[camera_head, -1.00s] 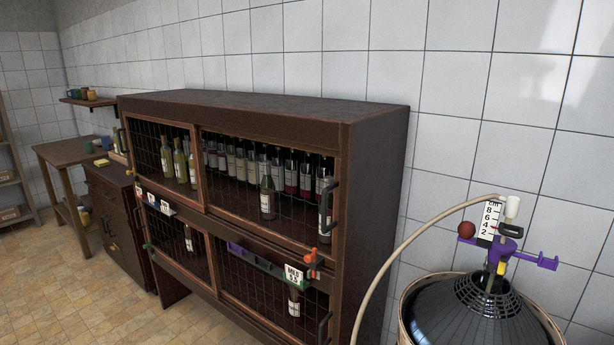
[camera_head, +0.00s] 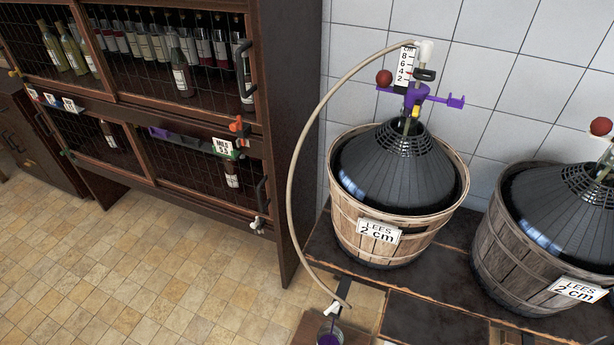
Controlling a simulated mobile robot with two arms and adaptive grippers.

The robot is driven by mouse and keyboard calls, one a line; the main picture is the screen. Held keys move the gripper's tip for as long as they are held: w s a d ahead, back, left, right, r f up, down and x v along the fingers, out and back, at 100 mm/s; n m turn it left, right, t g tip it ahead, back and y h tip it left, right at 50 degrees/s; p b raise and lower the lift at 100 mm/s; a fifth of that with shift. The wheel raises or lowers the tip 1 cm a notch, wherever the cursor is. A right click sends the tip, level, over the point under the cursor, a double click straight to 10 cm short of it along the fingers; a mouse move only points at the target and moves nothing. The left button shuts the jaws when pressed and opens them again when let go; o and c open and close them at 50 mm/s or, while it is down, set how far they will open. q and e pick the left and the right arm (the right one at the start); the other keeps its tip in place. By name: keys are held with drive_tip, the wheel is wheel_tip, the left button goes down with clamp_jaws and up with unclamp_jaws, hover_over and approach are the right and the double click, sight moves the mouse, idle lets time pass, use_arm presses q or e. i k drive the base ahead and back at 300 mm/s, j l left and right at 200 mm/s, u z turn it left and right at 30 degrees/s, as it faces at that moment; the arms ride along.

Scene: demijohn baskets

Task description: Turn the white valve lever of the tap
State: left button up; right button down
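A small tap with a white lever (camera_head: 333,307) shows low in the view, at the lower end of a beige hose (camera_head: 290,190). It is too small to tell how far the lever is turned. Below it is a small vessel with purple in it (camera_head: 329,339), cut by the bottom edge. The hose runs up to a white fitting (camera_head: 427,50) above a dark demijohn (camera_head: 397,165) in a wooden basket (camera_head: 345,215). Neither of my grippers is in view.
A second basketed demijohn (camera_head: 575,200) stands to the right. Both baskets are on a dark bench (camera_head: 435,285). The tiled floor (camera_head: 150,270) in front is clear.

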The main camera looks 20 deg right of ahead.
sight(336, 304)
drive_tip(key=z, duration=0.75)
drive_tip(key=i, duration=0.05)
